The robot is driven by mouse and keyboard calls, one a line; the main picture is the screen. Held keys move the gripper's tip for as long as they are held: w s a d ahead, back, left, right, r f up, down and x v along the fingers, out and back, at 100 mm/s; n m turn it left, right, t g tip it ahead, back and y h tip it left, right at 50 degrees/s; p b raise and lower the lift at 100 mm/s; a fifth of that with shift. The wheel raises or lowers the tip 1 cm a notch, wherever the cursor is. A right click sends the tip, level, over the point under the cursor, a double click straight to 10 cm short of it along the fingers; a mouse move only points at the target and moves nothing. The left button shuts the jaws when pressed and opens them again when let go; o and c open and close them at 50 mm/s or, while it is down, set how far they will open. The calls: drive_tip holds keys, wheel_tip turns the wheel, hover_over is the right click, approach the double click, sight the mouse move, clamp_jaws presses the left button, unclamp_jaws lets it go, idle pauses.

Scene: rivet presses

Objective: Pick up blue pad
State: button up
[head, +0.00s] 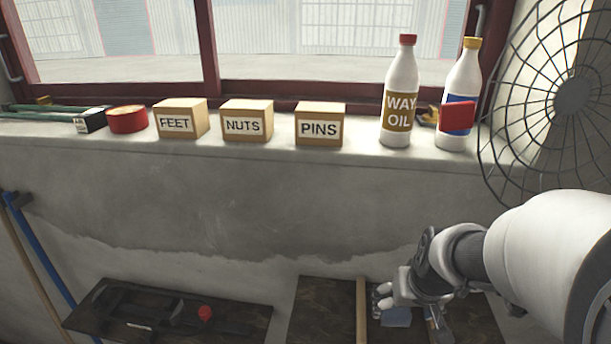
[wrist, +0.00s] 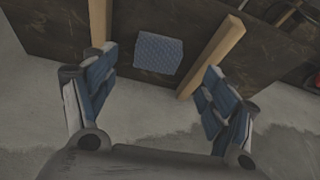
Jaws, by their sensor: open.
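The blue pad (wrist: 160,53) lies flat on a dark board (wrist: 65,38) in the wrist view, between two light wooden strips (wrist: 212,54). In the head view the pad (head: 397,317) shows at the lower right, just below my gripper and partly hidden by it. My gripper (wrist: 150,88) is open and empty, with its two fingers spread wide. The pad lies beyond the fingertips, roughly centred between them. In the head view my gripper (head: 383,301) is over the board; its fingertips are small there.
Another dark board (head: 90,322) with a red knob (head: 205,313) lies to the left. A sill (head: 260,165) above carries boxes marked FEET (head: 180,118), NUTS (head: 246,120) and PINS (head: 320,124), plus bottles (head: 400,90). A wire fan (head: 575,95) stands at the right.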

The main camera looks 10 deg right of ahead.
sight(397, 311)
drive_tip(key=x, duration=0.2)
drive_tip(key=b+x, duration=0.1)
drive_tip(key=x, duration=0.3)
drive_tip(key=shift+w+d+f, duration=0.2)
drive_tip(key=shift+w, duration=0.2)
drive_tip(key=shift+c, duration=0.5)
drive_tip(key=shift+s, duration=0.1)
drive_tip(key=c, duration=1)
